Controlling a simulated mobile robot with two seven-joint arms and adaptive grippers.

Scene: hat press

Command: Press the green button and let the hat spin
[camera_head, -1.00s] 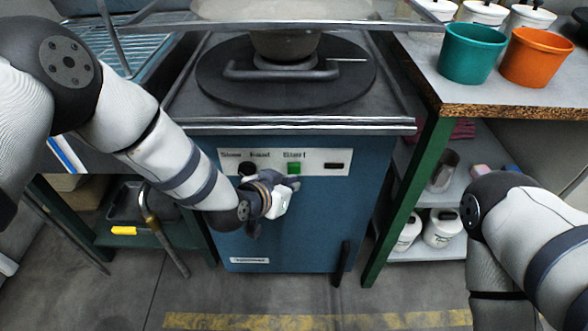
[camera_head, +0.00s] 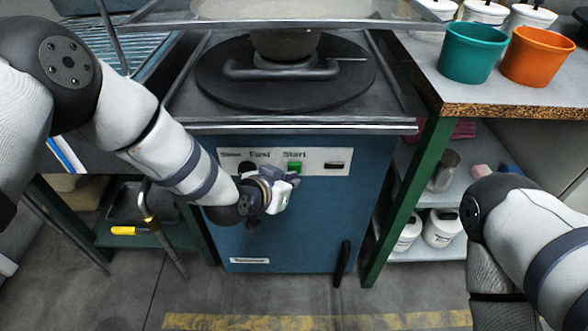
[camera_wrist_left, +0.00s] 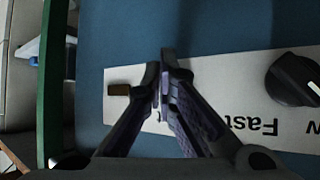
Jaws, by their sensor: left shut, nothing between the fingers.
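The green button (camera_head: 294,168) sits under the "Start" label on the white panel (camera_head: 318,158) of the blue machine (camera_head: 310,220). My left gripper (camera_head: 294,181) is shut and empty, just in front of the panel at the button's lower edge; contact cannot be told. In the left wrist view, the closed fingers (camera_wrist_left: 165,70) cover the panel where the button is, and the button is hidden. The grey, hat-like rounded form (camera_head: 285,43) stands on the dark round plate (camera_head: 285,85) on the machine. My right arm shows at the right, but its gripper is out of view.
A black knob (camera_wrist_left: 294,80) sits beside "Fast". A brown-looking switch (camera_wrist_left: 119,89) is at the panel's other end. The right bench (camera_head: 475,97) holds a teal pot (camera_head: 470,53) and an orange pot (camera_head: 537,57). A green bench leg (camera_head: 407,200) stands right of the machine.

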